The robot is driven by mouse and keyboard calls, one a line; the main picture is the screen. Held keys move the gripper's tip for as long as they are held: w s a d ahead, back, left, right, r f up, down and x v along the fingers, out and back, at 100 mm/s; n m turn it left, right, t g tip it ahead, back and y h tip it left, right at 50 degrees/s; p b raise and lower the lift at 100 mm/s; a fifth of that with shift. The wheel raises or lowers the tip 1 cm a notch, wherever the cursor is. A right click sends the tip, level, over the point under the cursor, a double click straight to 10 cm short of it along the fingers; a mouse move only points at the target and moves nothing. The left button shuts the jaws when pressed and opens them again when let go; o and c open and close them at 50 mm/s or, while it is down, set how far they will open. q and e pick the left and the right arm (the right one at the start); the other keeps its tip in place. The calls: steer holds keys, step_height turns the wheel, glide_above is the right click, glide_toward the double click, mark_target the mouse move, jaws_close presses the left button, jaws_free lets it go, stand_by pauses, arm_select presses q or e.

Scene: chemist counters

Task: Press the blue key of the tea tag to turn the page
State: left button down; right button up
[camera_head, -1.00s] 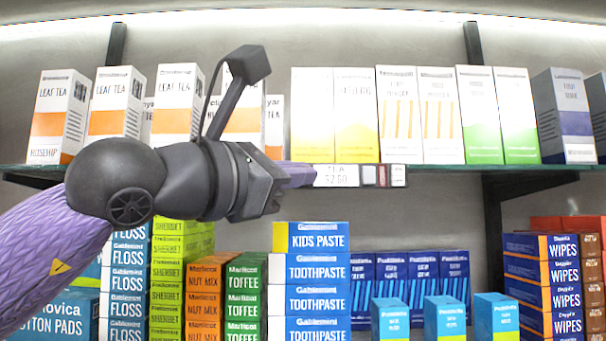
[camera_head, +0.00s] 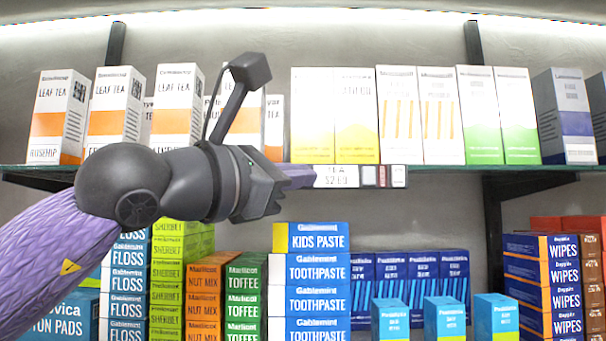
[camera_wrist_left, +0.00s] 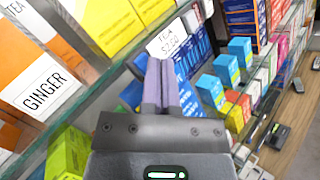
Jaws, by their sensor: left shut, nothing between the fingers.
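The tea tag (camera_head: 337,176) sits on the front edge of the shelf. It has a white face with "TEA" and a price, and a strip of small keys at its right end: a dark one (camera_head: 368,175), a red one (camera_head: 382,175) and a pale one (camera_head: 398,175). I cannot clearly make out which is blue. My left gripper (camera_head: 309,175) is shut and empty, its purple fingers at the tag's left end. In the left wrist view the fingertips (camera_wrist_left: 160,62) are just below the tag's white face (camera_wrist_left: 167,42) and hide its lower part. Contact cannot be told. My right gripper is out of view.
The glass shelf (camera_head: 440,172) holds leaf tea boxes (camera_head: 116,105) and yellow boxes (camera_head: 356,115) behind the tag. Below are toothpaste boxes (camera_head: 318,273), toffee boxes (camera_head: 247,300) and small blue boxes (camera_head: 444,318). Air in front of the shelf right of the tag is clear.

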arm_select(q)
steer(key=shift+w+p, duration=0.35)
steer(key=shift+w, duration=0.15)
stand_by(0.5)
steer(key=shift+s, duration=0.1)
steer(key=shift+s+f+b, duration=0.2)
steer(key=shift+s+b, duration=0.35)
steer(key=shift+b, duration=0.35)
steer(key=shift+s+r, duration=0.15)
steer(key=shift+s, duration=0.1)
steer(key=s+b, duration=0.3)
steer(key=s, duration=0.2)
steer(key=shift+b, duration=0.4)
